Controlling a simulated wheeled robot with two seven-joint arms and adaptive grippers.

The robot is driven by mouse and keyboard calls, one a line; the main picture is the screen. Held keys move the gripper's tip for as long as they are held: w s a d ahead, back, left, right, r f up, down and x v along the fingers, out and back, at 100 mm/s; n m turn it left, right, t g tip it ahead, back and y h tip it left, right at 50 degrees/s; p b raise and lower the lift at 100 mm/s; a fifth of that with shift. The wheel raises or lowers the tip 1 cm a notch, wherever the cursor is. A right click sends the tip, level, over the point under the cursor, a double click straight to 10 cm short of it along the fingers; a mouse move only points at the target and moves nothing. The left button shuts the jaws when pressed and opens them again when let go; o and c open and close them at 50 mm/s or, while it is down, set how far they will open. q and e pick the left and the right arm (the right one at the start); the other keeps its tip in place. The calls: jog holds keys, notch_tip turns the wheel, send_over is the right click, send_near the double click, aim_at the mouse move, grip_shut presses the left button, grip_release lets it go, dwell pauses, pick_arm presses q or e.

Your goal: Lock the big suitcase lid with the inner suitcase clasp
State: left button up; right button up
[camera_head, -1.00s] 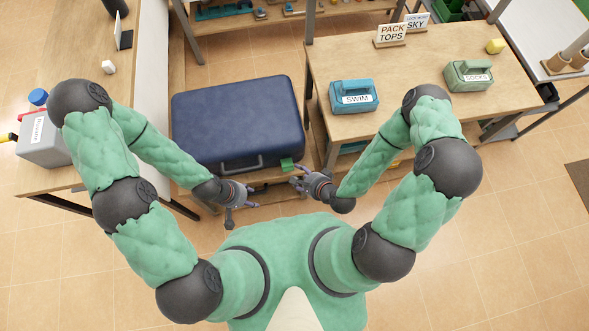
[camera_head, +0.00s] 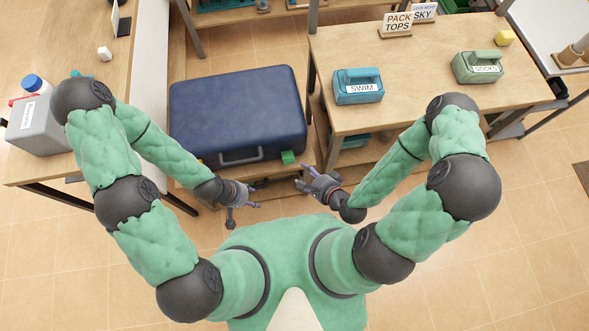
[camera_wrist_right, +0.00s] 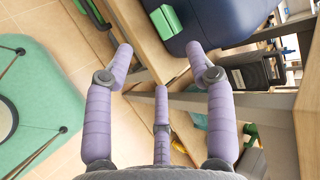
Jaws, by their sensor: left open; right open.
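The big dark blue suitcase (camera_head: 238,110) lies flat on a low wooden stand, its lid down and a grey handle (camera_head: 240,156) on its front side. A green clasp (camera_head: 288,157) is at the front, right of the handle; it also shows in the right wrist view (camera_wrist_right: 165,20). Whether it is fastened cannot be told. My right gripper (camera_head: 306,180) is open and empty, just in front and to the right of the clasp, apart from it. In the right wrist view its fingers (camera_wrist_right: 160,62) are spread below the clasp. My left gripper (camera_head: 248,205) is open and empty, in front of the handle.
A wooden table (camera_head: 420,65) on the right holds a blue SWIM case (camera_head: 358,92) and a green SOCKS case (camera_head: 478,70). A counter (camera_head: 60,90) on the left holds a grey box (camera_head: 36,132). The suitcase top is clear.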

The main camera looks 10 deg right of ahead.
aim_at(288, 158)
pick_arm(q)
notch_tip(288, 158, down, 7)
jog(key=b, duration=0.5)
jog(key=shift+s+r, duration=0.15)
jog(key=shift+s, duration=0.25)
pick_arm(e)
jog(key=x, duration=1)
jog(key=shift+a+f+t, duration=0.15)
jog(key=shift+f+t, duration=0.2)
jog(key=shift+t, duration=0.05)
jog(key=c, duration=1)
